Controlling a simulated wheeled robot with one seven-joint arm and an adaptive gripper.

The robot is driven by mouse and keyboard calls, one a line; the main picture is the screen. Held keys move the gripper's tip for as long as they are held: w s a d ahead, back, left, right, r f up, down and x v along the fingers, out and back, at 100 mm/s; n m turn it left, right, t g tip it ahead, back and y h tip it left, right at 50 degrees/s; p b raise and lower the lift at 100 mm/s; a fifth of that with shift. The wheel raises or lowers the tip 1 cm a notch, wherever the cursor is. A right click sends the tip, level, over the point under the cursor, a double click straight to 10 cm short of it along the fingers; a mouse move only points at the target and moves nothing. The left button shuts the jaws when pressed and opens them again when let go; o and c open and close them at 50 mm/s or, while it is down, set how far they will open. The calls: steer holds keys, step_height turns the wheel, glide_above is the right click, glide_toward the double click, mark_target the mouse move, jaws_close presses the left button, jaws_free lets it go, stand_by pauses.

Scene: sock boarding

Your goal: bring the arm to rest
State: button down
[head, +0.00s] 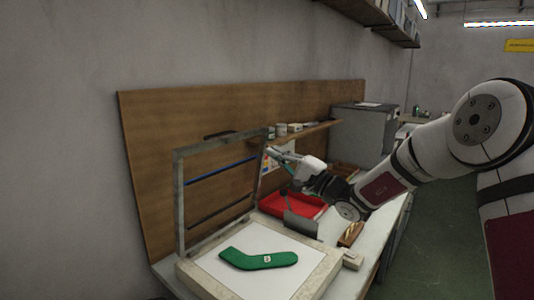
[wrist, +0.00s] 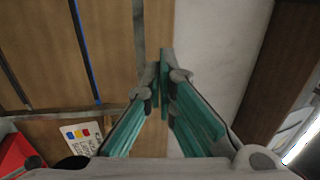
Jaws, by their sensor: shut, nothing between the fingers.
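My gripper (head: 272,152) is raised in front of the wooden back panel, at the right post of the upright metal frame. It also shows in the wrist view (wrist: 163,68), where its green-lined fingers meet at the tips with nothing between them.
The metal frame (head: 180,205) stands upright at the board's back edge. A red tray (head: 305,207) and a brown brush-like block (head: 350,235) lie on the bench. Small pots (head: 281,129) stand on a narrow shelf. A grey cabinet (head: 358,135) is behind.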

steer(key=s+a+r+n+g, duration=0.1)
steer(key=s+a+n+g, duration=0.5)
steer(key=s, duration=0.5)
steer(key=s+d+f+n+g+h, duration=0.1)
steer(key=s+g+h, duration=0.2)
steer(key=s, duration=0.5)
steer(key=s+d+f+n+g+h, duration=0.1)
steer(key=s+f+g+h, duration=0.1)
steer(key=s, duration=0.5)
steer(key=s+d+f+t+h, duration=0.2)
steer(key=s+d+f+h, duration=0.2)
steer(key=s+d+h, duration=0.8)
steer(key=s+d, duration=0.7)
steer(key=d, duration=0.2)
steer(key=shift+d+f+t, duration=0.15)
steer(key=shift+d+t, duration=0.15)
steer(key=shift+d, duration=0.1)
